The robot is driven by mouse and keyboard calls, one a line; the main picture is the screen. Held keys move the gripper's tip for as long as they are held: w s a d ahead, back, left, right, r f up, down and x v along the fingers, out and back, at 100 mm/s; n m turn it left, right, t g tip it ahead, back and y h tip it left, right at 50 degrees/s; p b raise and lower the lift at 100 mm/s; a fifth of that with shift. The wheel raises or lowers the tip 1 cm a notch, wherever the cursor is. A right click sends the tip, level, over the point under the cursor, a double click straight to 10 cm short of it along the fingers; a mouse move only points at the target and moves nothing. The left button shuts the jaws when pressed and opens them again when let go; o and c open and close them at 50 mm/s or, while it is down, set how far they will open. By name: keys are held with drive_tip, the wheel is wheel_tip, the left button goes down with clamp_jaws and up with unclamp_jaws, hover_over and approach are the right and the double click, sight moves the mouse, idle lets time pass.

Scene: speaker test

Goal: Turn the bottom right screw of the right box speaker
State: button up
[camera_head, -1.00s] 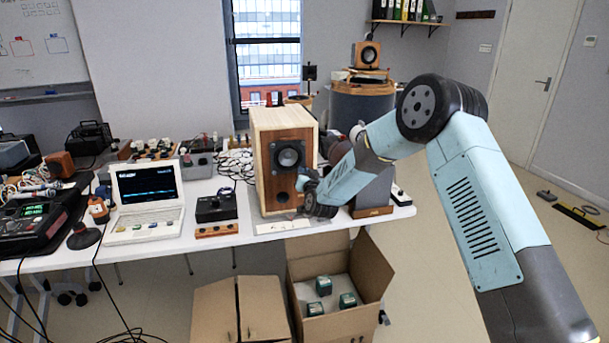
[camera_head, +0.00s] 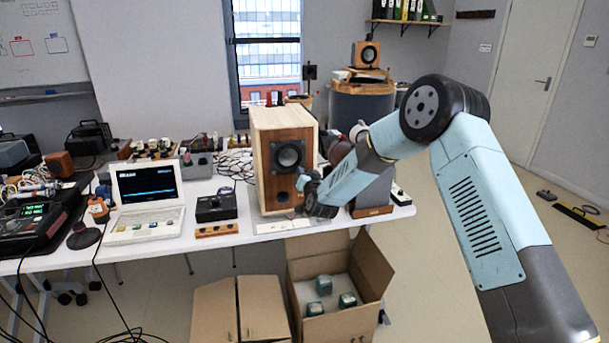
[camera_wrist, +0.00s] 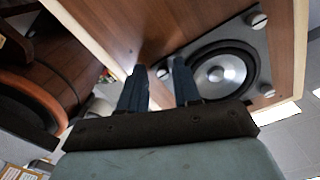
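A box speaker (camera_head: 267,195) with a pale wood cabinet and red-brown front stands on the table in the head view. Its round driver (camera_head: 288,155) sits on a dark plate. In the wrist view the driver (camera_wrist: 216,72) appears tilted, with screws at the plate's corners: one at the top (camera_wrist: 258,20), one at the right (camera_wrist: 268,90) and one near my fingers (camera_wrist: 162,72). My gripper (camera_wrist: 159,66) has its two dark blue fingers apart, and the near screw shows between them. I cannot tell whether they touch it. In the head view my gripper (camera_head: 302,182) is at the speaker's lower right front.
A second, grey-sided speaker (camera_head: 374,190) stands to the right, partly behind my arm. A dark wooden thing with an orange ring (camera_wrist: 30,105) is close at left in the wrist view. A laptop (camera_head: 148,205) and black box (camera_head: 216,206) stand left; an open carton (camera_head: 372,265) is below.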

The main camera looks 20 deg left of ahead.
drive_tip(key=shift+o, duration=0.5)
drive_tip(key=shift+r, duration=0.1)
drive_tip(key=v, duration=1.3)
drive_tip(key=shift+s+d, duration=0.25)
drive_tip(key=s+d+r+n+g+h, duration=0.1)
drive_tip(key=s+d+r+g+h, duration=0.2)
drive_tip(key=d+r, duration=0.85)
drive_tip(key=s+d+r+g+h, duration=0.2)
drive_tip(key=s+d+r, duration=0.2)
drive_tip(key=d+r, duration=0.75)
drive_tip(key=s+d+m+g+h, duration=0.1)
drive_tip(key=s+d+g+h, duration=0.1)
drive_tip(key=s+d, duration=0.9)
drive_tip(key=s+d+m+g+h, duration=0.1)
drive_tip(key=s+d+g+h, duration=0.1)
drive_tip(key=s+d, duration=0.9)
drive_tip(key=s, duration=0.7)
drive_tip(key=shift+s+d+f+m+g, duration=0.2)
drive_tip(key=shift+s+f+m+g, duration=0.1)
drive_tip(key=shift+s+g, duration=0.1)
